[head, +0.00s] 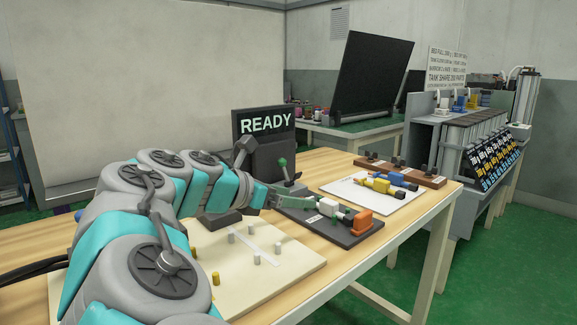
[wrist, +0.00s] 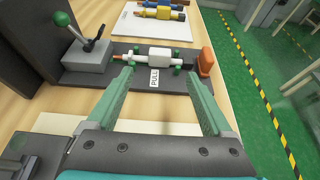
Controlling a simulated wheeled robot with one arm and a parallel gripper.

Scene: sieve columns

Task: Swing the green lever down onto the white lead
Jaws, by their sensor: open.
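The green lever (head: 283,166) stands raised and tilted on a grey block. It has a green ball knob and a dark rod, and it also shows at the upper left of the wrist view (wrist: 63,19). The white lead (head: 329,206) lies on a dark plate to the right of the lever. In the wrist view the white lead (wrist: 158,57) lies between small green posts. My gripper (wrist: 155,68) is open and empty. Its fingertips appear near the two ends of the white lead, to the right of the lever; whether they touch is unclear.
An orange block (head: 358,220) stands at the right end of the dark plate. A white sheet with blue and yellow leads (head: 382,184) lies behind. A pegged cream board (head: 295,262) is in front. A READY screen (head: 264,123) stands behind the lever.

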